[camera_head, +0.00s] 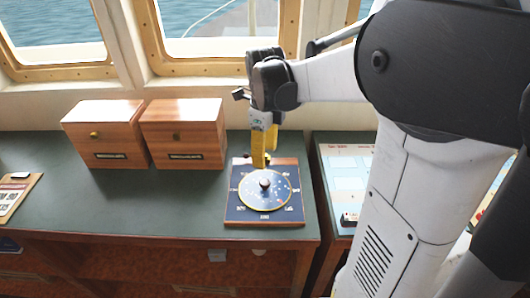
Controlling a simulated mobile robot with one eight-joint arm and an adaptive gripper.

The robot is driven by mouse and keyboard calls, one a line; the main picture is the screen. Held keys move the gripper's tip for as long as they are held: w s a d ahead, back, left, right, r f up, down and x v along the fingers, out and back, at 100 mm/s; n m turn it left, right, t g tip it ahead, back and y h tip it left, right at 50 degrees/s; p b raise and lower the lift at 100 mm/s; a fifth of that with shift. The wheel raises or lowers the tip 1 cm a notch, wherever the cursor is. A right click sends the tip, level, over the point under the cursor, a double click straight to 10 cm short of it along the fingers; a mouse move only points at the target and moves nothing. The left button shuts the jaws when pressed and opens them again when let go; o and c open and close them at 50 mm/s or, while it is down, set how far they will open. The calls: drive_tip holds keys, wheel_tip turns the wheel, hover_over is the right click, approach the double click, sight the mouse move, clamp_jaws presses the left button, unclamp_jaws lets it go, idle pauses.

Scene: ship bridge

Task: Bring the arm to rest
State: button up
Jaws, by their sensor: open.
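My arm reaches in from the right and bends down over the desk. My gripper (262,158) is black and yellow and points downward. It hangs over the back part of a dark blue board (238,211) with a round dial and a central knob (265,182). From this angle I cannot tell whether the fingertips touch the board. Nothing shows held in the jaws, though the gap between the fingers is hard to see.
Two wooden boxes, the left one (105,134) and the right one (183,133), stand on the green desk (130,205) left of my gripper. A clipboard (15,196) lies at the far left. A lighter panel (345,172) is right of the desk. Windows (205,18) stand behind.

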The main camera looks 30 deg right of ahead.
drive_tip(key=shift+r, duration=0.15)
idle(0.4)
drive_tip(key=s+a+r+n+t, duration=0.1)
drive_tip(key=s+a+n+t, duration=0.2)
drive_tip(key=n, duration=1.1)
drive_tip(key=s+a+r+n+t, duration=0.1)
drive_tip(key=s+a+n+t, duration=0.3)
drive_tip(key=n, duration=1.1)
drive_tip(key=s+a, duration=0.3)
drive_tip(key=a, duration=0.3)
drive_tip(key=shift+s+a+r+b, duration=0.2)
drive_tip(key=shift+s+a+b, duration=0.05)
drive_tip(key=shift+s+b, duration=0.15)
